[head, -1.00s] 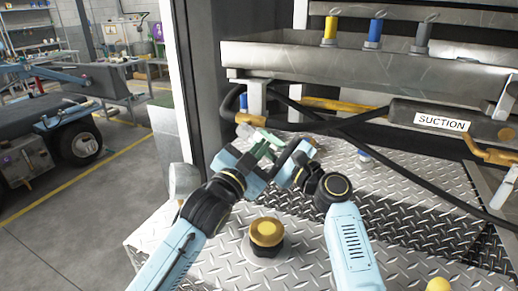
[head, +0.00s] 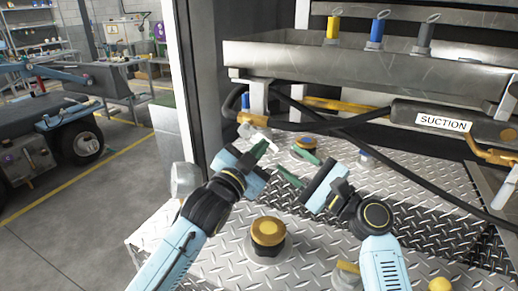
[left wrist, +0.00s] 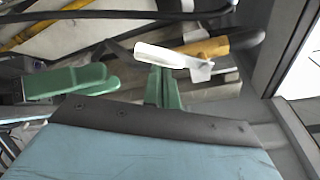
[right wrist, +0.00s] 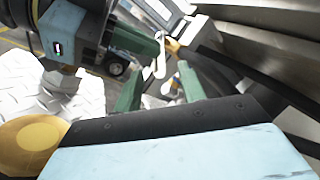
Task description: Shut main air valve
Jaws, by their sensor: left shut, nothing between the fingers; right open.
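The valve at the end of a yellow pipe fitting, with a pale lever handle (head: 254,132), is below the left end of the shelf in the head view. Its white lever also shows in the left wrist view (left wrist: 165,55), just beyond my left fingertips, and in the right wrist view (right wrist: 159,60). My left gripper (head: 260,148) is shut and empty, its green fingertips close to the lever; I cannot tell whether they touch. My right gripper (head: 299,167) is open and empty, to the right of the left one, its fingers apart in the right wrist view (right wrist: 160,90).
A yellow-topped knob (head: 268,232) stands on the diamond plate in front; another (head: 304,144) is behind my right gripper. Black hoses (head: 370,145) and the SUCTION pipe (head: 445,121) cross behind. A metal tray (head: 370,65) overhangs above. A dark post (head: 203,80) stands at left.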

